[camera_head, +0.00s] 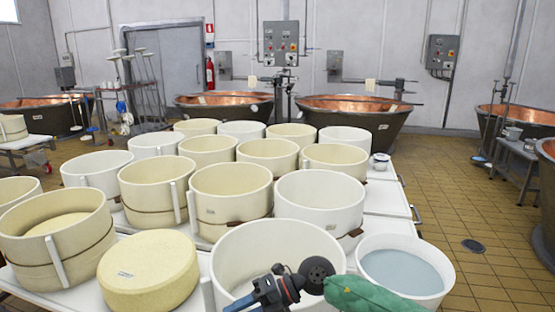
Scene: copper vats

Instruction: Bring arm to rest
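My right gripper (268,292), dark with blue and red parts, is at the bottom centre of the head view. It is in front of the near white cheese mould (236,262) and hides part of its rim and wall. A black round joint and a green sleeve-like part of my arm extend to its right. The fingertips are small and unclear, so I cannot tell whether they are open or shut. I see nothing held. My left gripper is not in view.
Many cream and white moulds crowd the white table (388,200). A cheese wheel (148,270) lies front left. Copper vats (357,115) line the back. The tiled floor (440,170) at right is mostly clear.

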